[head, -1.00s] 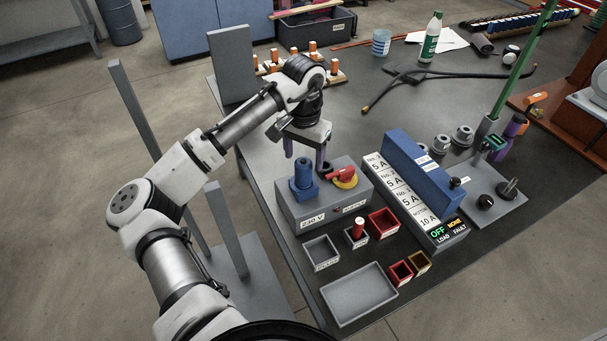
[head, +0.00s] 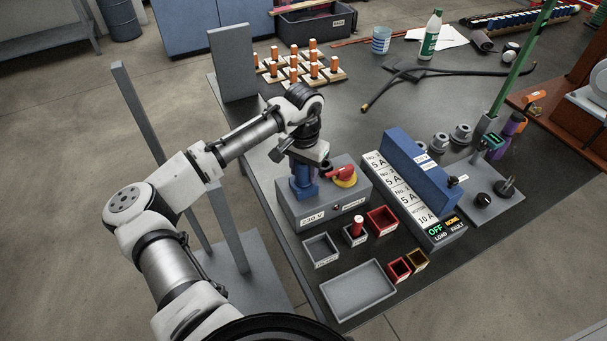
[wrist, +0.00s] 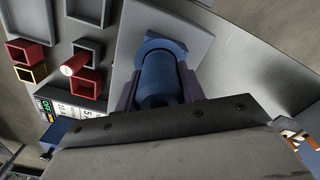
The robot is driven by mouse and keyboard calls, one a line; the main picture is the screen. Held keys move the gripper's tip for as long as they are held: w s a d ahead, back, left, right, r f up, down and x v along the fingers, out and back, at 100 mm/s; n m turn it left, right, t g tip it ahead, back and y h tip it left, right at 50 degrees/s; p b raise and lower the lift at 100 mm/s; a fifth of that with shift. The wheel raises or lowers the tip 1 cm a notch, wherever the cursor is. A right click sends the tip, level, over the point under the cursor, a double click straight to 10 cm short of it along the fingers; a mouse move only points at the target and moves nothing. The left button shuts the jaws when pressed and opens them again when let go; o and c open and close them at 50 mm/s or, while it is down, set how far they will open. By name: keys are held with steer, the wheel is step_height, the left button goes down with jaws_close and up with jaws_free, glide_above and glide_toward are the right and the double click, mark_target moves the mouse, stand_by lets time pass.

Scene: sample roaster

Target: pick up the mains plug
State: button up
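The mains plug is the blue plug (head: 304,186) standing upright on the grey box marked 230 V (head: 327,204). My gripper (head: 304,168) is over it from above, with the fingers down at the plug's upper part. In the wrist view, the plug (wrist: 157,82) lies between my two purple fingers (wrist: 158,88), one on each side and very close to its body. The frames do not show clearly whether the fingers press on it. Its lower end still sits at the box top.
A red and yellow rotary switch (head: 343,176) sits close to the plug's right. Small bins (head: 320,250) and a grey tray (head: 358,291) lie in front. A blue block on a labelled fuse strip (head: 420,160) stands to the right. Orange-topped pieces (head: 293,74) stand behind.

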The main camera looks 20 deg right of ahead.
steer(key=c, duration=0.5)
steer(key=shift+o, duration=0.2)
